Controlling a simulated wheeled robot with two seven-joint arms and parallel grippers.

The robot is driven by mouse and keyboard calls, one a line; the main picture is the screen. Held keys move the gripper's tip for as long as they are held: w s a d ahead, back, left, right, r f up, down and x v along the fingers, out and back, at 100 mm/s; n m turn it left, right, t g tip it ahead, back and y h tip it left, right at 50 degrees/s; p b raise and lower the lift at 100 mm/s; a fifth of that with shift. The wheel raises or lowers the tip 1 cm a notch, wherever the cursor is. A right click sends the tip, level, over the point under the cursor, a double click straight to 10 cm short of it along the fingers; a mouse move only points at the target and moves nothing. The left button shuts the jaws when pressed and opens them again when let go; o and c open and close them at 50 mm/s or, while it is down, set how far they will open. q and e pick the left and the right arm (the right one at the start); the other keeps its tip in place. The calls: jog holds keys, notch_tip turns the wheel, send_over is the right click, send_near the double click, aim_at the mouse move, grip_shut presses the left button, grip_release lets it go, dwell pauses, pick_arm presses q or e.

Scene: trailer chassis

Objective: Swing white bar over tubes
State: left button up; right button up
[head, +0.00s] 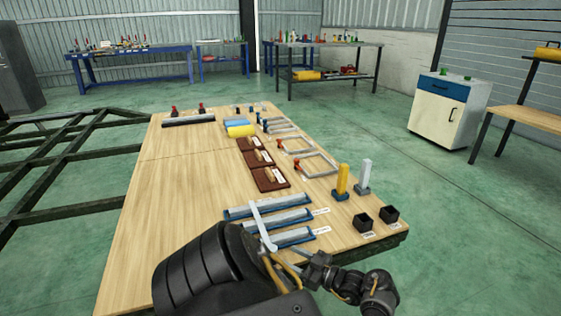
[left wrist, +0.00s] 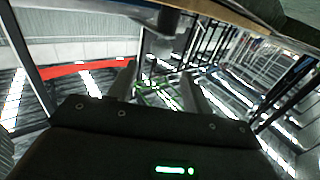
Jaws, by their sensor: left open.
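The white bar (head: 260,224) crosses three long grey tubes in blue trays, seen as the far tube (head: 240,211), the middle tube (head: 285,219) and the near tube (head: 294,237). I cannot tell whether the bar touches them. My left gripper (head: 295,260) is at the near edge of the table, close to the bar's near end, partly hidden by my dark arm. In the left wrist view its two fingers (left wrist: 158,75) are apart, with nothing seen between them. The bar and tubes do not show clearly there. My right gripper is not seen.
Yellow (head: 342,182) and white (head: 364,176) upright posts and two black boxes (head: 363,223) stand right of the trays. Brown boards (head: 269,179) and grey frames (head: 318,164) lie beyond. The left part of the wooden table (head: 165,205) is clear.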

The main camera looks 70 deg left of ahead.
pick_arm(q)
jog(key=v, duration=0.3)
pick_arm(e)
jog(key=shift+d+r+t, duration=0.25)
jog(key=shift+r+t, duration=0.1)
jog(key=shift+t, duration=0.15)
pick_arm(q)
jog(key=shift+a, duration=0.1)
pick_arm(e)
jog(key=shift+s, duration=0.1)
